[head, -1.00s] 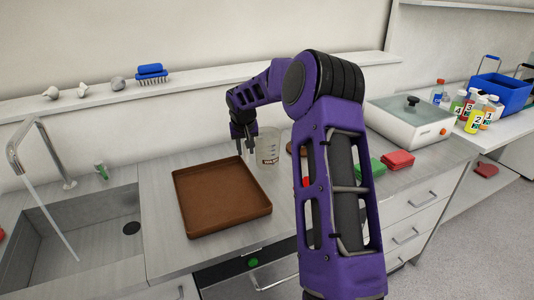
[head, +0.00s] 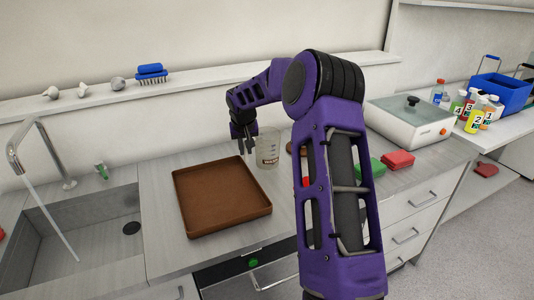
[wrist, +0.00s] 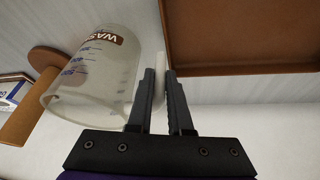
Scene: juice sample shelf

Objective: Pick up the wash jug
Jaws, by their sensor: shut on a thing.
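The wash jug (head: 267,152) is a clear beaker-like jug with a brown label and blue marks. In the head view it stands on the counter just right of the brown tray. It also shows at the left of the wrist view (wrist: 92,80), with its label partly readable as "WAS". My gripper (head: 248,150) is at the jug's left side, between it and the tray. In the wrist view the two fingers (wrist: 161,80) are shut on the pale handle of the jug. Whether the jug's base is off the counter cannot be told.
The brown tray (head: 180,210) lies close on the left, with the sink (head: 85,220) beyond it. A brown round-ended thing (wrist: 45,60) is close behind the jug. Green (head: 371,165) and red (head: 398,160) blocks and a white box-like device (head: 405,120) stand to the right.

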